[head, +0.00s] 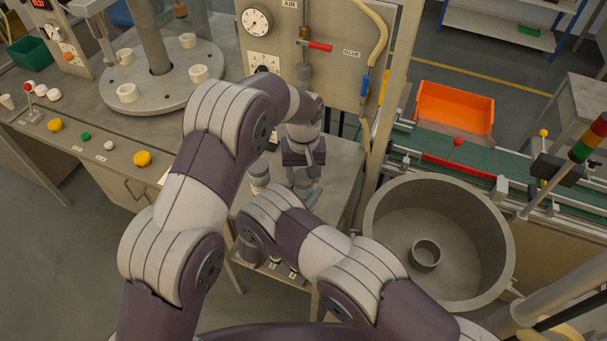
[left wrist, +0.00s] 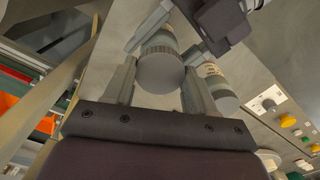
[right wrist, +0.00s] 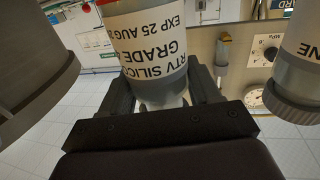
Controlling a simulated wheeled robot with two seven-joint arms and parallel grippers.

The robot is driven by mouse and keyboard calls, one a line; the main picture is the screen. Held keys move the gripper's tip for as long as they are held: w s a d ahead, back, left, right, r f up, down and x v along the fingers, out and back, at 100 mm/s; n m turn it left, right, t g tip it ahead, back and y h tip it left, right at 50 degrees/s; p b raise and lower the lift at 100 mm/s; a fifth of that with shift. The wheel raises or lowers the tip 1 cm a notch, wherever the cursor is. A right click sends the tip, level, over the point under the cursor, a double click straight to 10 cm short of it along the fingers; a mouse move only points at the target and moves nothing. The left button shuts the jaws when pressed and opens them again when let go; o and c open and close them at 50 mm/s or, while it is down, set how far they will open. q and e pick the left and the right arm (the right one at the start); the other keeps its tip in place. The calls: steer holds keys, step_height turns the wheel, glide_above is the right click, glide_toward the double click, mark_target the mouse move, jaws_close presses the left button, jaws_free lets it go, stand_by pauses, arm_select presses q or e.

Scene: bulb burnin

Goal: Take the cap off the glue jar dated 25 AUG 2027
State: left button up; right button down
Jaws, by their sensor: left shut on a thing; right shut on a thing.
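The glue jar (right wrist: 152,45) in the right wrist view has a white label, upside down, reading RTV SILICO, GRADE and EXP 25 AUG; the year is cut off. My right gripper (right wrist: 162,100) is shut on this jar's body. In the left wrist view, the jar's grey ribbed cap (left wrist: 160,70) lies between the fingers of my left gripper (left wrist: 158,85), which is shut on it. The cap appears in line with the jar; I cannot tell whether it is loose.
Another capped jar (left wrist: 220,88) stands close beside the held one in the left wrist view. Two more vessels flank it in the right wrist view, at left (right wrist: 35,50) and right (right wrist: 298,75). A panel with gauges (head: 257,22) stands behind; a large round bin (head: 440,245) is at right.

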mark_target(304, 177)
arm_select(q)
steer(key=shift+r, duration=0.1)
steer(key=shift+r, duration=2)
arm_select(e)
steer(key=shift+c, duration=0.8)
jaws_free()
steer(key=shift+s, duration=0.1)
